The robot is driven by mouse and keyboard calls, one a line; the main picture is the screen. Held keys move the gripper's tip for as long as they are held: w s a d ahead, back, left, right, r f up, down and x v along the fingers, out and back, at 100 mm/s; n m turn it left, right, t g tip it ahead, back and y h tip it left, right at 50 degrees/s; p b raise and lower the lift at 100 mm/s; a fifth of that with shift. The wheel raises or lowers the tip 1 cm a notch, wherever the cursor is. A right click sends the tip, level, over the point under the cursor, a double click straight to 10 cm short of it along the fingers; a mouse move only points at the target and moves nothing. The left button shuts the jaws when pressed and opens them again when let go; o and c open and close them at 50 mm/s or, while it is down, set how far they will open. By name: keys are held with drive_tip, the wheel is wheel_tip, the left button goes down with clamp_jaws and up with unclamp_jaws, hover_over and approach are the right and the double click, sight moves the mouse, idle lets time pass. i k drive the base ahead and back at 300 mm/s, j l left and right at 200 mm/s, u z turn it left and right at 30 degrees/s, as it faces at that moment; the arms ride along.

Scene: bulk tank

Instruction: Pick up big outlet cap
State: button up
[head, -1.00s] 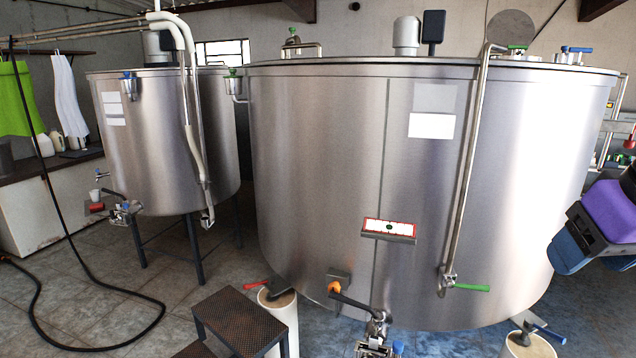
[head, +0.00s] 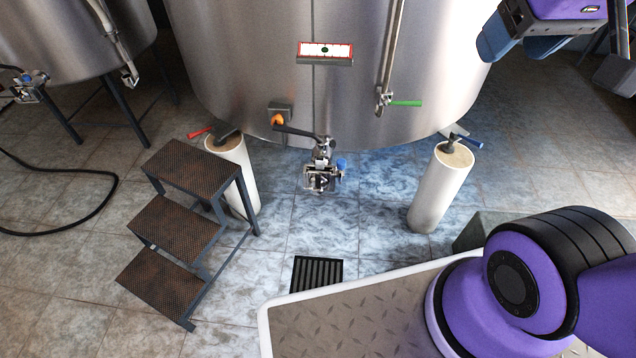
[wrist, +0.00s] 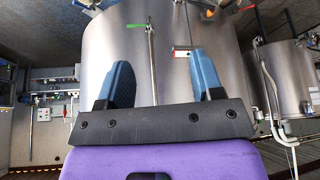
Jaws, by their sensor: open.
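The big tank's outlet (head: 322,178) is a metal valve fitting low on its front, in the middle of the head view. A small blue part (head: 341,164) sits at its right side. The outlet cap is too small to tell apart from the fitting. My gripper (wrist: 160,72) is open and empty in the wrist view, its two blue fingers wide apart. In the head view it is at the top right, well above and to the right of the outlet. The wrist view shows the big tank (wrist: 180,35) upside down, and the outlet is not clear there.
A step stool (head: 178,222) stands left of the outlet. White leg posts stand at left (head: 240,185) and right (head: 440,190). A floor drain (head: 318,272) lies below the outlet. A black hose (head: 70,232) lies far left. The floor by the drain is clear.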

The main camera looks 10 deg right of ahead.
sight(319, 180)
drive_tip(key=i+j+z, duration=0.15)
drive_tip(key=j+z, duration=0.2)
drive_tip(key=j, duration=0.15)
drive_tip(key=i+j+z, duration=0.1)
drive_tip(key=j+z, duration=0.65)
drive_tip(key=j, duration=0.25)
